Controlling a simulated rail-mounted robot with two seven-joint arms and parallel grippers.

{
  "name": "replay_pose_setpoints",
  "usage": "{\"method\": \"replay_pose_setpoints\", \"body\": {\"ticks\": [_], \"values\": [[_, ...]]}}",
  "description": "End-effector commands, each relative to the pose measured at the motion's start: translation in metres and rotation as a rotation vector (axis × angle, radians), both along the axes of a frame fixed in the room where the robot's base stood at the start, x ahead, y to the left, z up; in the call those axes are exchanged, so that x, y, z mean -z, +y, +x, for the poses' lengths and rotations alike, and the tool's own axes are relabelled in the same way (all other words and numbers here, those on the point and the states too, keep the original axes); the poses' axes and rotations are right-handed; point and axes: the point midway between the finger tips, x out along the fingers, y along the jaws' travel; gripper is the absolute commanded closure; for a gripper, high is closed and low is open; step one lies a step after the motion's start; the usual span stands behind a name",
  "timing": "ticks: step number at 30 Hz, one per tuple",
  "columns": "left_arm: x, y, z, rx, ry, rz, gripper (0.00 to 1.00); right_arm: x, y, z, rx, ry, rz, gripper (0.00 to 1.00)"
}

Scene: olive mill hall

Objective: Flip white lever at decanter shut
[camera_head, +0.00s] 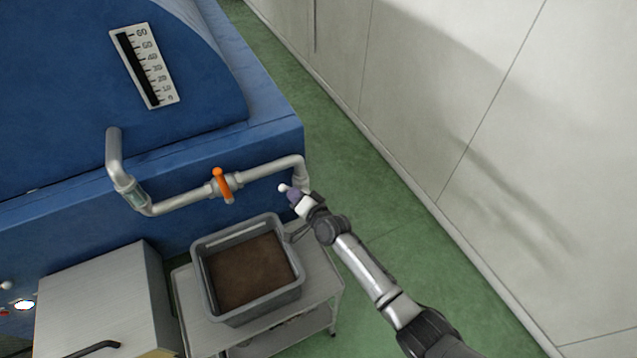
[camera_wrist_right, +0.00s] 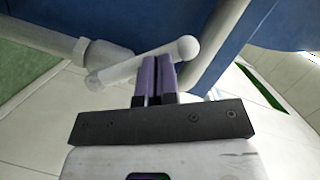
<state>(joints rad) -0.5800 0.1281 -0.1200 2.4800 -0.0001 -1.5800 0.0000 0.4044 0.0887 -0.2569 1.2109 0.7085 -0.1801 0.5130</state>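The white lever (camera_wrist_right: 120,71) is a rod with a round knob, lying slantwise across the right wrist view beside a pale pipe fitting. In the head view only its white knob (camera_head: 283,187) shows clearly, just left of my right gripper (camera_head: 291,193). The gripper hides the rest there. My right gripper's purple fingers (camera_wrist_right: 159,68) are together with only a thin dark gap. Their tips overlap the lever between its ends in the wrist view; I cannot tell if they touch it. My left gripper is not in view.
A grey pipe with an orange handle (camera_head: 222,185) runs along the blue decanter (camera_head: 215,148). Below, a grey crate (camera_head: 205,292) of brown material stands on a cart (camera_head: 320,283). A metal cabinet (camera_head: 100,300) stands left. Green floor lies between machine and pale wall (camera_head: 480,120).

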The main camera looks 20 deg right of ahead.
Motion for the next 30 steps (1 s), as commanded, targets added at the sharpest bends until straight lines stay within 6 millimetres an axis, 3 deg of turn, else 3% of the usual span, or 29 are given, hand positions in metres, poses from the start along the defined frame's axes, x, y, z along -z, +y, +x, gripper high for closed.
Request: {"method": "replay_pose_setpoints", "body": {"ticks": [25,30], "values": [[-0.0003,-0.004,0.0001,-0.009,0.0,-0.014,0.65,-0.0008,0.0018,0.0002,-0.001,-0.002,0.001,1.0],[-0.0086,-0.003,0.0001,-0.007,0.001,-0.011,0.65,-0.0077,-0.0015,-0.0034,-0.003,-0.001,0.0,1.0]]}}
